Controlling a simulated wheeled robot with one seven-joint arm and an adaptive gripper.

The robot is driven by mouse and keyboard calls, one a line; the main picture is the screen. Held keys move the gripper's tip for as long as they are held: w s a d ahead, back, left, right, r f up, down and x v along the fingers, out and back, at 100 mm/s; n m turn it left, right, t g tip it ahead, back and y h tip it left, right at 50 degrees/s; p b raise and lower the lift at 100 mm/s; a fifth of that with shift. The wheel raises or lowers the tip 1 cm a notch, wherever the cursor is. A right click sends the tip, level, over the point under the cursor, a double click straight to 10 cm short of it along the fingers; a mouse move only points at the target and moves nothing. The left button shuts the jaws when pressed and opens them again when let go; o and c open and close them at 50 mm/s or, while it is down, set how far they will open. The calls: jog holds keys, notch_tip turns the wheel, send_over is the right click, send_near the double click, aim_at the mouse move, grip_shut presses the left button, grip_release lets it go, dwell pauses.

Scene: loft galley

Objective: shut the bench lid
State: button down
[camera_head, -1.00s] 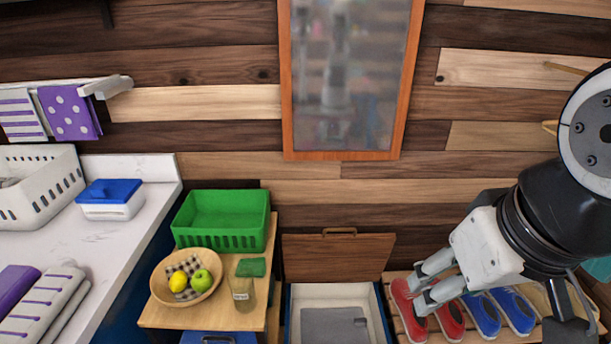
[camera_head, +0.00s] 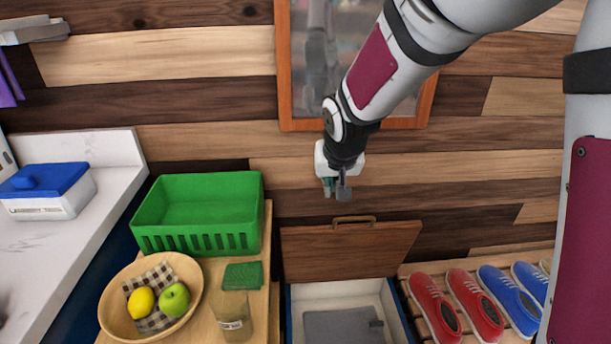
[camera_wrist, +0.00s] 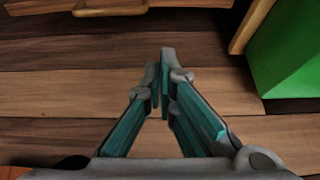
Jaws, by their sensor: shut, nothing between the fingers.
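The bench lid (camera_head: 350,251) is a brown wooden panel standing raised against the wall in the head view. A wooden handle (camera_head: 353,219) sits on its top edge. The handle also shows at the top of the wrist view (camera_wrist: 110,8). Below the lid, the bench box (camera_head: 292,312) is open, with a white inside and a grey item on its floor. My gripper (camera_head: 337,192) is shut and empty. In the head view it is just above the handle and points down. The wrist view shows its fingertips (camera_wrist: 160,62) together, apart from the handle.
A green basket (camera_head: 200,235) stands on a small wooden table left of the lid, with a fruit bowl (camera_head: 112,300), a green sponge (camera_head: 243,276) and a jar (camera_head: 235,318). Red shoes (camera_head: 476,303) and blue shoes (camera_head: 508,293) lie on a slatted rack at right. A framed mirror (camera_head: 310,60) hangs above.

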jog(key=shift+s+a+f+b+x, duration=0.15)
jog(key=shift+s+a+b+x, duration=0.25)
jog(key=shift+x, duration=1.9)
jog(key=shift+s+a+f+b+x, duration=0.15)
jog(key=shift+b+x, duration=0.45)
jog(key=shift+x, duration=1.7)
jog(key=shift+s+a+f+b+x, duration=0.2)
jog(key=shift+s+b+x, duration=0.25)
jog(key=shift+x, duration=1.85)
